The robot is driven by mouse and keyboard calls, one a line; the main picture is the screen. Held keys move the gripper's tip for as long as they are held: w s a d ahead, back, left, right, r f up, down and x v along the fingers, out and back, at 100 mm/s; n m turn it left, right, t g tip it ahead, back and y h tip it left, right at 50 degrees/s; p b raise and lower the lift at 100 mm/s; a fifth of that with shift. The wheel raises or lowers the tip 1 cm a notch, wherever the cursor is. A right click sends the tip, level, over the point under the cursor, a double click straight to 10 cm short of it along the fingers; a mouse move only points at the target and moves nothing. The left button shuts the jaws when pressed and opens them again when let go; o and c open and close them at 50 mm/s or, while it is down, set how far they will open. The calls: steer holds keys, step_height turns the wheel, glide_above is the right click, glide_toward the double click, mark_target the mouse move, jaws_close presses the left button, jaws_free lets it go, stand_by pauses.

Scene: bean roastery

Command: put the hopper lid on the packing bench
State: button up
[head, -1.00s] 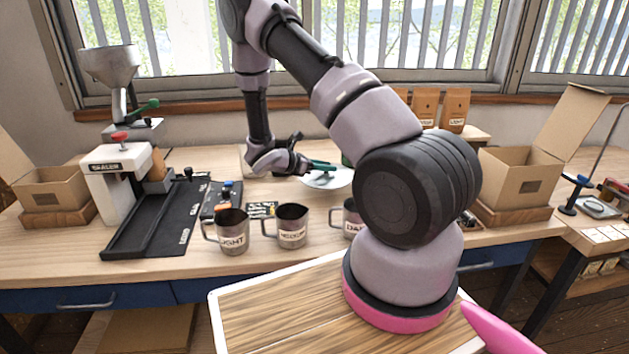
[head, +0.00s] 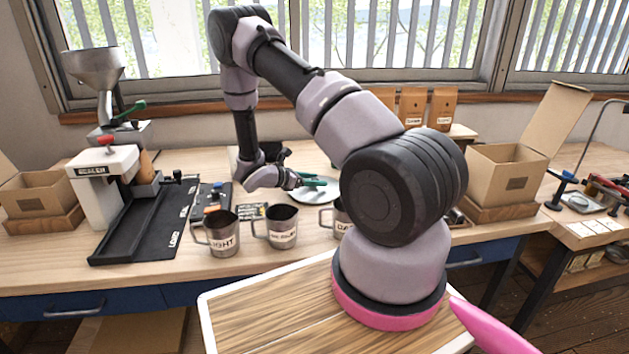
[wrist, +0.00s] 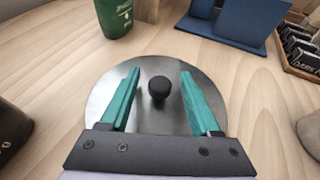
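The hopper lid is a round silver metal disc (wrist: 154,119) with a black ball knob (wrist: 159,88). It appears to lie flat on the pale wooden bench (head: 165,277). In the head view the lid (head: 318,194) is partly covered by my gripper. My gripper (wrist: 160,77) is open, with one teal finger on each side of the knob and visible gaps to both. In the head view my gripper (head: 315,184) is low over the lid, behind the mugs.
Labelled metal mugs (head: 222,237) stand at the bench front. A sealer (head: 105,185) with a black tray stands left. A green canister (wrist: 114,16) and blue stand (wrist: 237,22) are beyond the lid. Open cardboard boxes (head: 500,176) stand at both sides.

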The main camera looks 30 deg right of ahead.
steer(key=shift+a+r, duration=0.15)
steer(key=v, duration=1.1)
steer(key=shift+a+r, duration=0.1)
steer(key=shift+a, duration=0.25)
steer(key=s+r+m+g+y, duration=0.1)
steer(key=s+r+m+y, duration=0.2)
steer(key=r, duration=0.4)
steer(key=s+d+r+m+g+y, duration=0.1)
steer(key=s+r+m+y, duration=0.1)
steer(key=s+r+m, duration=0.3)
steer(key=s+r+m+g+y, duration=0.15)
steer(key=r+m, duration=0.25)
steer(key=r, duration=0.4)
steer(key=s+a+r+m+t+y, duration=0.3)
steer(key=s+r+m+t+y, duration=0.1)
steer(key=s+r, duration=0.4)
steer(key=s+a+r+m+t+y, duration=0.3)
steer(key=s+r+m+t+y, duration=0.2)
steer(key=s+r+m, duration=0.2)
step_height(320, 180, up, 3)
steer(key=shift+s+f, duration=0.1)
steer(key=shift+s, duration=0.45)
steer(key=shift+d, duration=0.1)
